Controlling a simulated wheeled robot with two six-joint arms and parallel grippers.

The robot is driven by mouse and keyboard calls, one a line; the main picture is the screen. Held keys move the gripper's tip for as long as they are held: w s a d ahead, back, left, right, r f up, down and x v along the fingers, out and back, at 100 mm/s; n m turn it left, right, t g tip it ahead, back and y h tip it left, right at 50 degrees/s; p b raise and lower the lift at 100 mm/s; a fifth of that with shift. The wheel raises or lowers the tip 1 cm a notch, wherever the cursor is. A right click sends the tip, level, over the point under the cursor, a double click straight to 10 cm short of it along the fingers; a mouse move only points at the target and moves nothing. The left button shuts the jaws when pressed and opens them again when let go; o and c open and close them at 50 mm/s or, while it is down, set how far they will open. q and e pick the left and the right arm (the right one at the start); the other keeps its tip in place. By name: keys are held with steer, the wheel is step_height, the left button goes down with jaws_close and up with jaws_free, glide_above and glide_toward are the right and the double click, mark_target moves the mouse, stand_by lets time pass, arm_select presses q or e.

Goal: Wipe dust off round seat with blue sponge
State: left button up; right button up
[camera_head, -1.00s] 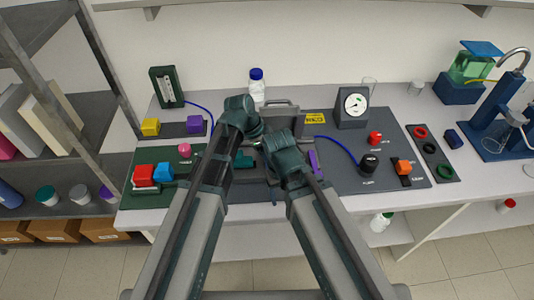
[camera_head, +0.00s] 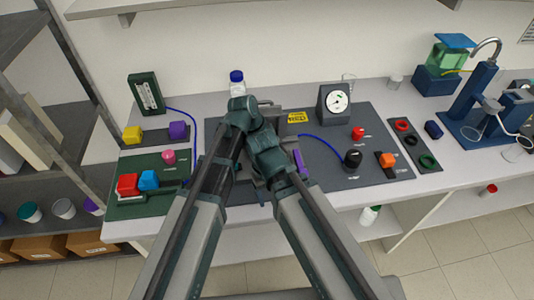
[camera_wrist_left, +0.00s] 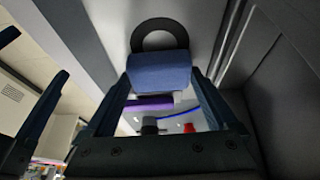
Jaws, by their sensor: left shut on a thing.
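In the left wrist view, my left gripper (camera_wrist_left: 160,85) is shut on the blue sponge (camera_wrist_left: 160,74), which sits between its two fingers. A dark ring, which looks like the round seat (camera_wrist_left: 143,38), shows right behind the sponge, which covers part of it. I cannot tell whether they touch or whether there is dust.
A grey rig mat (camera_head: 335,185) holds a gauge (camera_head: 336,102), a black knob (camera_head: 353,158), a red knob (camera_head: 358,133) and a purple bar (camera_head: 299,158). A green panel (camera_head: 180,203) is at left. A white bottle (camera_head: 237,85) stands behind my arms.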

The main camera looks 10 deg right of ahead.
arm_select(q)
steer(key=shift+d, duration=0.45)
steer(key=shift+w+d+r+p, duration=0.1)
steer(key=shift+d+r+p, duration=0.05)
steer(key=shift+r+p, duration=0.6)
arm_select(e)
steer(key=shift+w+d+r, duration=0.1)
steer(key=shift+d+r, duration=0.05)
steer(key=shift+r, duration=0.5)
arm_select(q)
steer(key=r+p, duration=0.4)
steer(key=shift+a+r+p, duration=0.15)
steer(key=shift+a+p, duration=0.05)
steer(key=shift+p, duration=0.1)
arm_select(e)
step_height(320, 180, up, 5)
steer(key=shift+f, duration=0.2)
arm_select(q)
step_height(320, 180, up, 3)
steer(key=p, duration=0.3)
steer(key=shift+r, duration=0.1)
arm_select(e)
step_height(320, 180, up, 3)
arm_select(q)
steer(key=shift+f, duration=0.25)
arm_select(e)
steer(key=shift+f, duration=0.15)
